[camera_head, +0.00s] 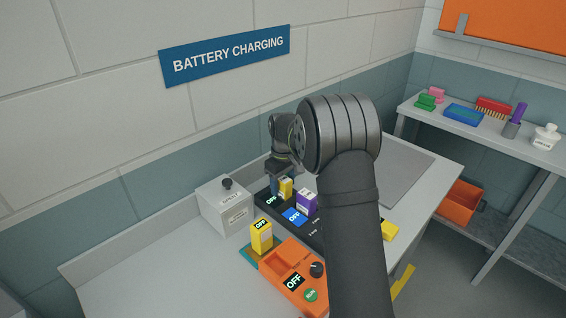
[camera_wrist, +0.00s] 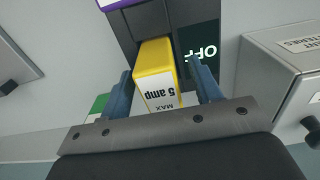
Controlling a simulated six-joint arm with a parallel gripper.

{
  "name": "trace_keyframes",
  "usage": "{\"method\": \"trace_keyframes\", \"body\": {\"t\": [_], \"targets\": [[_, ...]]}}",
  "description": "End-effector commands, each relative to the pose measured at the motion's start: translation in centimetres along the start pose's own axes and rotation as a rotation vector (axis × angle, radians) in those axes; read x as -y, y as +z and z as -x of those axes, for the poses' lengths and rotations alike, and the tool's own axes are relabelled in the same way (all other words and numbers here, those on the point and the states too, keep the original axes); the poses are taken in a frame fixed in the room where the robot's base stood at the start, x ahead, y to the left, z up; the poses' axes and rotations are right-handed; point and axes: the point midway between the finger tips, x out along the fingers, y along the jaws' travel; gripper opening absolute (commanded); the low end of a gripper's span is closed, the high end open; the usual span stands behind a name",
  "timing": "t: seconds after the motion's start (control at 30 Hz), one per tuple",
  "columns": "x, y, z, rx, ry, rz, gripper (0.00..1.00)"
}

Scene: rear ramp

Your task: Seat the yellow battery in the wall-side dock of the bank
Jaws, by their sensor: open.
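A yellow battery (camera_head: 286,187) stands at the wall-side end of the black bank (camera_head: 312,232), beside a display reading OFF. In the wrist view the same yellow battery (camera_wrist: 155,70), labelled "5 amp", is between my two blue fingers with its far end at the dark dock. My gripper (camera_wrist: 162,88) is open around it, with a narrow gap at least on the right side. In the head view my gripper (camera_head: 280,186) partly hides that dock. I cannot tell how deep the battery sits. A purple battery (camera_head: 307,203) stands in the neighbouring dock.
A grey labelled box (camera_head: 222,207) stands left of the bank. Another yellow battery (camera_head: 261,237) stands by an orange unit (camera_head: 292,272) with a display reading OFF. My arm hides part of the bank's right side. The bench's left front is clear.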

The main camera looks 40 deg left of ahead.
Motion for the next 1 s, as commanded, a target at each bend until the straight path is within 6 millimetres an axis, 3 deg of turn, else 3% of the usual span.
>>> {"method": "trace_keyframes", "body": {"t": [0.6,0.8,1.0], "targets": [[0.0,0.0,13.8,-0.004,0.003,0.0,0.58],[0.0,0.0,15.9,-0.002,0.001,0.0,0.58],[0.0,0.0,16.3,-0.001,0.0,0.0,0.58]]}}
